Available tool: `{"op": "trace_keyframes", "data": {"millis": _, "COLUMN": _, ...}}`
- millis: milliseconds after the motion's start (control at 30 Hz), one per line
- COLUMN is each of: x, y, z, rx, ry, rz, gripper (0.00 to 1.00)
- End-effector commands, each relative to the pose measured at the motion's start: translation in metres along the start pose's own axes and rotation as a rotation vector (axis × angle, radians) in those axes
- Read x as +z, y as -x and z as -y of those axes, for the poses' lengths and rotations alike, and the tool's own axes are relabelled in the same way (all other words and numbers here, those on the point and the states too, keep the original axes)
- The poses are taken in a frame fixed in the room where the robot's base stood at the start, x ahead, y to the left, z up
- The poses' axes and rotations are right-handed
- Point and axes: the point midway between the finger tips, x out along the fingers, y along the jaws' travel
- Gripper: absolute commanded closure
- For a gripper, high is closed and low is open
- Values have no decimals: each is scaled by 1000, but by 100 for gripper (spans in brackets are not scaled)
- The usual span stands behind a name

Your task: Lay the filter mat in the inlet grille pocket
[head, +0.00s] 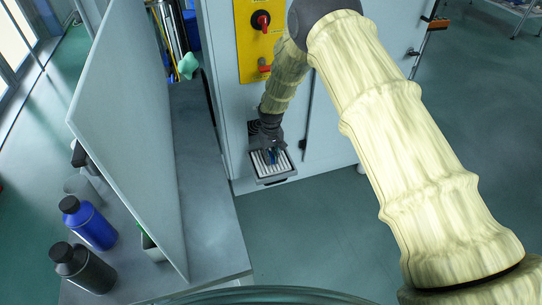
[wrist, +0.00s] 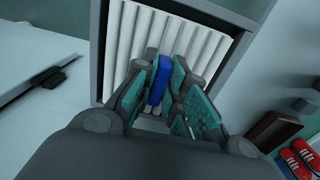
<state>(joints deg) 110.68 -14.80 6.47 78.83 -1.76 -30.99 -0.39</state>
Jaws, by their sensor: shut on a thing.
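The filter mat (head: 284,163) is white and pleated, with a blue grip piece (wrist: 159,80) on it. My gripper (head: 271,150) is shut on this blue piece; the fingers (wrist: 162,95) close around it in the wrist view. The pleats (wrist: 128,45) lie within the grey walls of the inlet grille pocket (wrist: 240,20), whose dark rim (head: 274,181) shows low on the cabinet front in the head view. My gripper hides part of the mat. I cannot tell whether the mat touches the pocket's floor.
A yellow panel with a red knob (head: 261,20) is above on the cabinet. A grey bench (head: 205,190) with an upright pale panel (head: 135,120) stands left, with a blue bottle (head: 90,225) and a black bottle (head: 82,268). Floor right of the bench is clear.

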Motion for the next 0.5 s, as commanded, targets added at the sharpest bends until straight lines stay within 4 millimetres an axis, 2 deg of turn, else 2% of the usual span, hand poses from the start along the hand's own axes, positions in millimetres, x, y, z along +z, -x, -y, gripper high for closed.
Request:
{"op": "trace_keyframes", "data": {"millis": 400, "x": 0, "y": -5, "z": 0, "rx": 0, "ry": 0, "rz": 0, "gripper": 100}}
{"op": "trace_keyframes", "data": {"millis": 433, "x": 0, "y": -5, "z": 0, "rx": 0, "ry": 0, "rz": 0, "gripper": 83}}
{"op": "trace_keyframes", "data": {"millis": 500, "x": 0, "y": -4, "z": 0, "rx": 0, "ry": 0, "rz": 0, "gripper": 70}}
